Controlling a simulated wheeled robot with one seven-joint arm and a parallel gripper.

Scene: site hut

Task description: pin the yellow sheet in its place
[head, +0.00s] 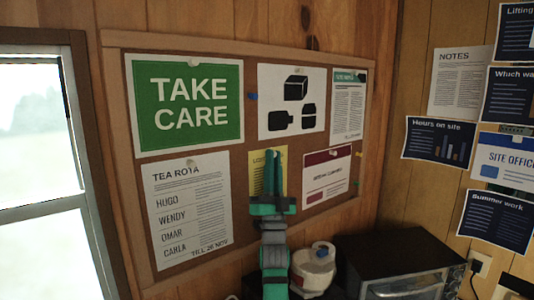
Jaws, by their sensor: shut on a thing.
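The yellow sheet (256,180) is upright at the corkboard (229,149), in the lower row between the tea rota and a red-headed sheet. My gripper (273,156) is in front of it, its green fingers together and pointing up, covering much of its middle and right. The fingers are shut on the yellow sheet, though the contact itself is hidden. I cannot tell whether the sheet touches the board.
Around it hang the green TAKE CARE sign (189,103), the tea rota (187,212), a pictogram sheet (292,101) and the red-headed sheet (327,178). Below the board stand a white kettle-like object (313,268) and a dark oven (400,262). A window (37,140) is left.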

